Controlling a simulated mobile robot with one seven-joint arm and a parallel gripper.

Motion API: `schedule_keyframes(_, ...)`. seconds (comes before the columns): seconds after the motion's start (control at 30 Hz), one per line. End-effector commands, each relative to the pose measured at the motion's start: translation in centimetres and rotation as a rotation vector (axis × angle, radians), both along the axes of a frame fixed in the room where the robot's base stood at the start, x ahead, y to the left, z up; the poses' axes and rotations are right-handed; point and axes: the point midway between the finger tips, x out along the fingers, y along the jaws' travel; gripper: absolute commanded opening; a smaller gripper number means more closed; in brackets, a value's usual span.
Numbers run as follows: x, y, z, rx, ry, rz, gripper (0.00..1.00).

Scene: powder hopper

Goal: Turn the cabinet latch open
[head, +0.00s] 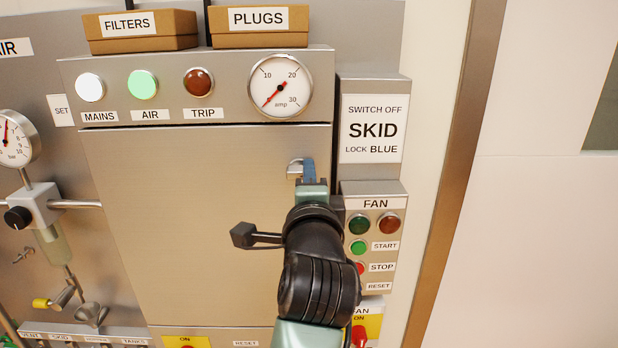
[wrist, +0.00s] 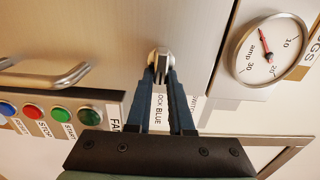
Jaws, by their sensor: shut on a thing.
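The cabinet door (head: 180,220) is a flat brushed-metal panel that looks closed. Its small silver latch (head: 294,168) sits near the door's upper right edge. My gripper (head: 309,175) reaches up to it, with its blue fingers at the latch's right side. In the wrist view the two fingers (wrist: 165,78) are shut on the rounded latch (wrist: 159,57), one on each side. The fingers cover part of the latch, so its turn angle is hard to tell.
A silver bar handle (wrist: 48,78) shows on the door in the wrist view; my arm hides it in the head view. The FAN button box (head: 376,202) is close to the right of my arm. A gauge (head: 279,85) and lamps sit above the door.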

Motion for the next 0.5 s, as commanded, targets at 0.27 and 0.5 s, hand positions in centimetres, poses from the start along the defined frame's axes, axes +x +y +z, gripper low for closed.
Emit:
schedule_keyframes(0.27, 0.01, 0.04, -0.06, 0.018, 0.001, 0.001, 0.0)
schedule_keyframes(0.5, 0.01, 0.04, -0.06, 0.018, 0.001, 0.001, 0.22)
